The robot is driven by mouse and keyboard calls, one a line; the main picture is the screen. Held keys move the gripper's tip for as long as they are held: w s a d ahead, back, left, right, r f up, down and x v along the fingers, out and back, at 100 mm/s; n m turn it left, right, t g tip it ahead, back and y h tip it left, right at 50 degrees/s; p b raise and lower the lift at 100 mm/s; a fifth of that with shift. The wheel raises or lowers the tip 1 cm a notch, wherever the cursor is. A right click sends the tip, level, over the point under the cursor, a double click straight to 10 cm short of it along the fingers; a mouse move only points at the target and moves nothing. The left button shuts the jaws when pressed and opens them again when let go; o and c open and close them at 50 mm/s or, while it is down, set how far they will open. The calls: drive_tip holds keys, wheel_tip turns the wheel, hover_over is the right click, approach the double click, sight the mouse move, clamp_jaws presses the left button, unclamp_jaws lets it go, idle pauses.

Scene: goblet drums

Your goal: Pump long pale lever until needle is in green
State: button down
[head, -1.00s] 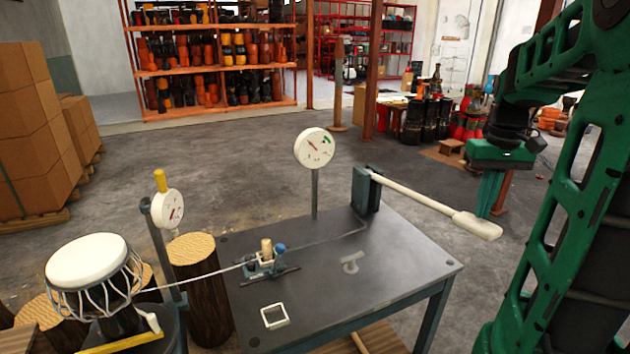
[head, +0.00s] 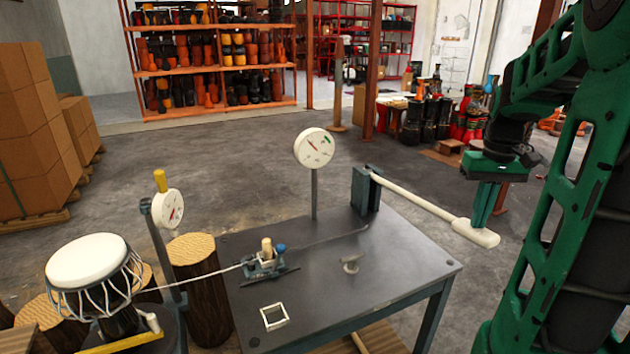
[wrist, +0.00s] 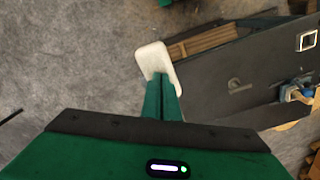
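The long pale lever (head: 415,198) reaches right from a dark bracket (head: 364,190) on the table and slopes down to a wide paddle end (head: 475,232). The paddle also shows in the wrist view (wrist: 152,58). My gripper (head: 483,222) points down at the paddle, its fingertips at or touching its top. In the wrist view the fingers (wrist: 163,80) lie together, with nothing seen between them. The round white gauge (head: 314,147) on a post has a green mark at its upper right. Its needle points upper left, outside the green.
The dark table (head: 400,270) bears a small clamp device (head: 265,262), a white square frame (head: 274,316) and a small grey handle-like piece (head: 351,264). A second gauge (head: 168,209) and a white-topped drum (head: 88,262) stand left. Floor is clear beyond the table.

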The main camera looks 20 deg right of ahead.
wheel_tip(320, 180, down, 14)
drive_tip(key=f, duration=0.1)
drive_tip(key=r, duration=1.8)
drive_tip(key=shift+s, duration=0.2)
drive_tip(key=shift+f, duration=0.1)
idle(0.6)
wheel_tip(320, 180, down, 18)
drive_tip(key=r, duration=0.1)
wheel_tip(320, 180, up, 17)
drive_tip(key=shift+s+r, duration=0.1)
drive_tip(key=shift+s, duration=0.05)
idle(1.4)
idle(0.5)
